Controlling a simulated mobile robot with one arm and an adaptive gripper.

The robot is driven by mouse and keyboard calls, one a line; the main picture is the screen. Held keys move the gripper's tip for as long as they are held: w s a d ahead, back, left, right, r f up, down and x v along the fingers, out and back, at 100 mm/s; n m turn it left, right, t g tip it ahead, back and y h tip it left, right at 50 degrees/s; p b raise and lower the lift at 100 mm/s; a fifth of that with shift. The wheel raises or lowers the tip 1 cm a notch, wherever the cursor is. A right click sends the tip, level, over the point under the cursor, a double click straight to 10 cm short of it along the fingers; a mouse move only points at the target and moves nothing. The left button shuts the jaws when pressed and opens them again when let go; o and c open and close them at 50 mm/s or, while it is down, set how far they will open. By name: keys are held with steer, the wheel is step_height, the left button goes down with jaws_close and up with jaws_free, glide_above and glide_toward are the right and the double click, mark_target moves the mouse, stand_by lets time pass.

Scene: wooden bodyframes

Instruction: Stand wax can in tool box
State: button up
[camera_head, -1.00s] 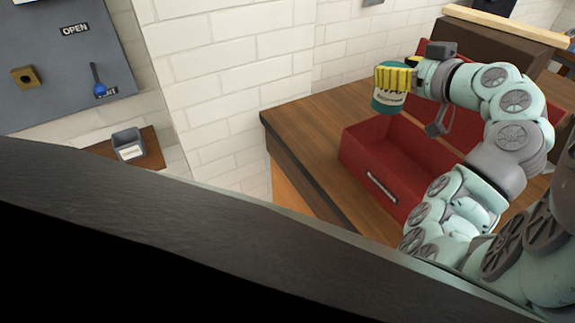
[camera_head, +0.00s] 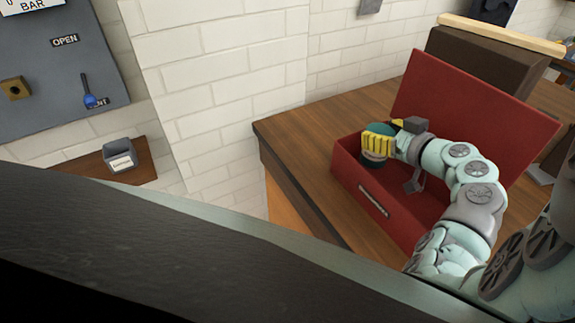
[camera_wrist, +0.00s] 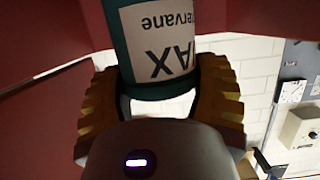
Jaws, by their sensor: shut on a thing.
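The wax can (camera_head: 375,160) is dark green with a pale label, and it shows close up in the wrist view (camera_wrist: 158,45) with "WAX" upside down there. My gripper (camera_head: 378,144) is shut on the can, with a yellow ribbed finger on each side of it in the wrist view (camera_wrist: 160,100). The red tool box (camera_head: 345,180) stands open on the wooden bench, its lid raised behind. The can is low inside the left end of the box and looks roughly upright. Its base is hidden by the box's front wall, so I cannot tell whether it touches the floor.
The bench top (camera_head: 300,135) is bare left of the box. A brown block (camera_head: 490,65) with a light wooden bar stands behind the lid. A small grey bin (camera_head: 119,156) sits on a shelf at left.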

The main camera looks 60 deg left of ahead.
steer(key=shift+f, duration=2)
steer(key=shift+f, duration=0.15)
steer(key=o, duration=1.3)
steer(key=shift+r+p, duration=0.25)
steer(key=shift+p, duration=0.1)
steer(key=shift+w+d+f, duration=0.1)
steer(key=shift+d, duration=0.15)
steer(key=b+v, duration=0.3)
steer(key=v, duration=0.4)
